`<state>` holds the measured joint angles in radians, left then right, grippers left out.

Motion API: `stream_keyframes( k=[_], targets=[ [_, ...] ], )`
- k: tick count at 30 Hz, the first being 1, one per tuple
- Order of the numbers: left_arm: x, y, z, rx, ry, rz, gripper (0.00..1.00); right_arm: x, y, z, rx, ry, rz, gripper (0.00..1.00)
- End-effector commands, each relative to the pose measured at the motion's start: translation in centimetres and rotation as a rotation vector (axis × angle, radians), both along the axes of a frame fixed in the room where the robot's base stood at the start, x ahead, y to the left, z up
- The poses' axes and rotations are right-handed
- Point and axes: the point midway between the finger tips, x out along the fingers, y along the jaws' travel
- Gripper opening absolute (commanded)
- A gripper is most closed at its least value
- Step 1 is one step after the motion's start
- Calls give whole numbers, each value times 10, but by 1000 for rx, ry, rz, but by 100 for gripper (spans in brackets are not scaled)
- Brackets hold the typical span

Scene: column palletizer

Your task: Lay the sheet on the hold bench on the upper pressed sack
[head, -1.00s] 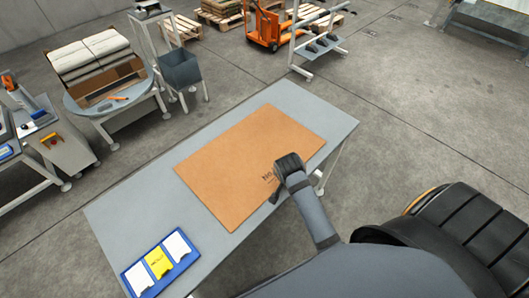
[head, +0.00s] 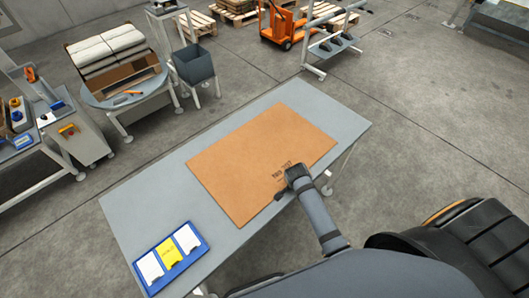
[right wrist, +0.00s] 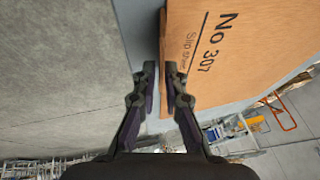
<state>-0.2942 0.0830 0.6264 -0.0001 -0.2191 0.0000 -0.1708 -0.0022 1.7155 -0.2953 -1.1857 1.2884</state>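A flat brown slip sheet (head: 250,160), printed "No 307", lies on the grey hold bench (head: 150,205). The sheet also fills the upper right of the right wrist view (right wrist: 235,60). My right gripper (head: 293,186) is at the sheet's near edge, by the print. In the right wrist view my right gripper (right wrist: 158,70) has its two fingers apart, with the sheet's edge close to the right finger. I cannot tell whether they touch. White sacks (head: 105,48) lie stacked on a round table at the back left; which is the upper pressed one is unclear. My left gripper is out of view.
A blue tray (head: 152,246) with white and yellow packets sits on the bench's near left end. Brown card and an orange tool lie on the round table (head: 146,94). A grey bin (head: 196,68), a rack (head: 312,62) and an orange pallet truck (head: 284,30) stand behind.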

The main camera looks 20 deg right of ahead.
Motion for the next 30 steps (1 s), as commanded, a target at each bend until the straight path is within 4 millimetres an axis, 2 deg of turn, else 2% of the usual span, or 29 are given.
stream_keyframes(
  k=[3,6,11,15,30],
  targets=[
    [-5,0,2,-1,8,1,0,6,-4,-14,-1,0,1,10],
    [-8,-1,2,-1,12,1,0,8,-6,-19,0,-1,1,10],
    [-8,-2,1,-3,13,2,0,8,-6,-20,0,-1,0,10],
    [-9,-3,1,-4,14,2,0,8,-6,-20,0,-1,1,0],
    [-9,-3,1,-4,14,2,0,8,-6,-18,1,-2,1,0]
  ],
)
